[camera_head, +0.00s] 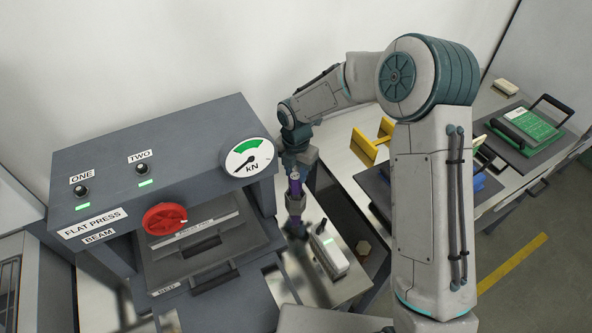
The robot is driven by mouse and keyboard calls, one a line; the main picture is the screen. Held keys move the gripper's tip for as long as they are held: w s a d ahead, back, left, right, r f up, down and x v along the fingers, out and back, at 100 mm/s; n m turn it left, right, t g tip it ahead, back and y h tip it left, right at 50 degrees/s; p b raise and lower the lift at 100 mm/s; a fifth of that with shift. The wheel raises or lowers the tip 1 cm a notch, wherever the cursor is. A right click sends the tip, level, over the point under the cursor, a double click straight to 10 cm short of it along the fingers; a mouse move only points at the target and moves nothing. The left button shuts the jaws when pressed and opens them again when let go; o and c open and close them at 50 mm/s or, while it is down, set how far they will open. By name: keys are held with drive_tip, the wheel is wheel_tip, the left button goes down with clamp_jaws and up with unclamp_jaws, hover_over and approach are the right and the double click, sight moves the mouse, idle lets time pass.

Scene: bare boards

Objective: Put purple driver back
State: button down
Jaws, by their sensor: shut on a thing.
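The purple driver (295,188) hangs roughly upright under my wrist, just right of the press. My gripper (296,175) is shut on its upper part, and the fingers are small and hard to make out. A grey collar-like piece (296,204) shows around or just below the purple part. I cannot tell whether it belongs to the driver or to a holder. The lower end is near the bench top, and contact is unclear.
The flat press (160,180), with a red knob (165,218) and a kN dial (247,158), stands close at left. A yellow stand (370,142) and a green board (530,125) are farther right.

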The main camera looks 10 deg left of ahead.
drive_tip(key=shift+f, duration=0.15)
drive_tip(key=c, duration=1)
unclamp_jaws()
